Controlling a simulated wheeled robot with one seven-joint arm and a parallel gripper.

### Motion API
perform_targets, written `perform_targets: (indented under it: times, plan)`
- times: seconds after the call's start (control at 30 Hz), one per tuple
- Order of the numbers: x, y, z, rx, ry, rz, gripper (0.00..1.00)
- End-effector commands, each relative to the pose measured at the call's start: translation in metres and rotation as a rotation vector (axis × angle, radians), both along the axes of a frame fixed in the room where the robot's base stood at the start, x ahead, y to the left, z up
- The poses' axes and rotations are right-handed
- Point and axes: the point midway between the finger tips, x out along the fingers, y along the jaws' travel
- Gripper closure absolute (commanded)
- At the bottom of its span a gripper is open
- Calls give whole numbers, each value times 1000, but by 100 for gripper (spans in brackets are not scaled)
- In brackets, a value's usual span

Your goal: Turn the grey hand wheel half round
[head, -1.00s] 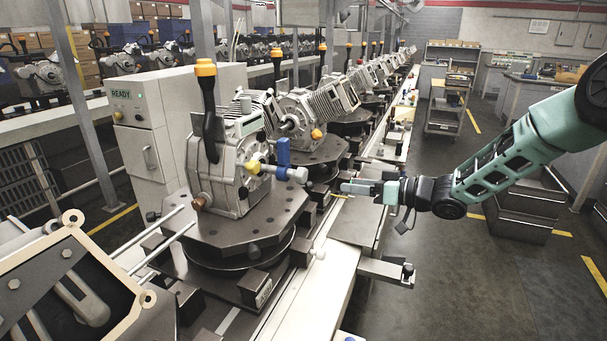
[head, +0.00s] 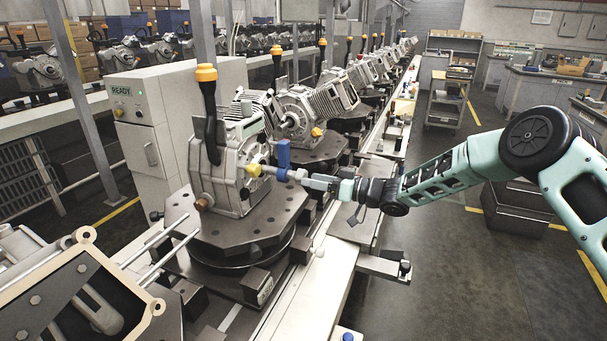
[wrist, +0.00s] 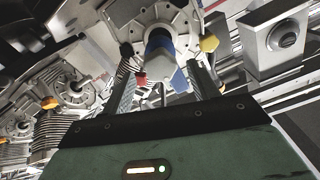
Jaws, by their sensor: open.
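The grey hand wheel appears to be the small light-grey knob (head: 296,174) on the end of a stem with an upright blue lever (head: 284,154), on the side of the nearest grey machine housing (head: 226,172). My gripper (head: 306,180) is at the knob, coming from the right. In the wrist view the knob (wrist: 156,69) lies between the two open fingers of my gripper (wrist: 160,75), with the blue part behind it. Gaps show on both sides, and I cannot tell whether either finger touches it.
The housing sits on a dark octagonal plate (head: 235,228) on the conveyor line. A yellow knob (head: 253,170) is just left of the stem. A cabinet reading READY (head: 150,125) stands behind. Similar housings run into the distance. Open floor (head: 455,270) lies at right.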

Motion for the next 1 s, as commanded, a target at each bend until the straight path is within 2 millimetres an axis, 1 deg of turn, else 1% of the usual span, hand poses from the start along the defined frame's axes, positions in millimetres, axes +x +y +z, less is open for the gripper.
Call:
perform_targets:
  times: [0.03, 0.1, 0.23, 0.4, 0.63, 0.67, 0.7, 0.8, 1.0]
  plan:
    - [3, 9, 1, -1, 0, 0, 40]
    - [6, 19, 1, 0, -1, 0, 40]
    - [11, 31, 0, -1, 0, 0, 40]
    - [13, 37, 0, -1, 0, -1, 40]
    - [14, 37, -1, -1, 0, -1, 40]
    - [14, 37, -1, -1, 0, -1, 49]
    - [14, 37, -1, -1, 0, -1, 60]
    - [14, 37, 0, -1, 0, -1, 85]
    - [14, 37, -1, -3, -5, -1, 85]
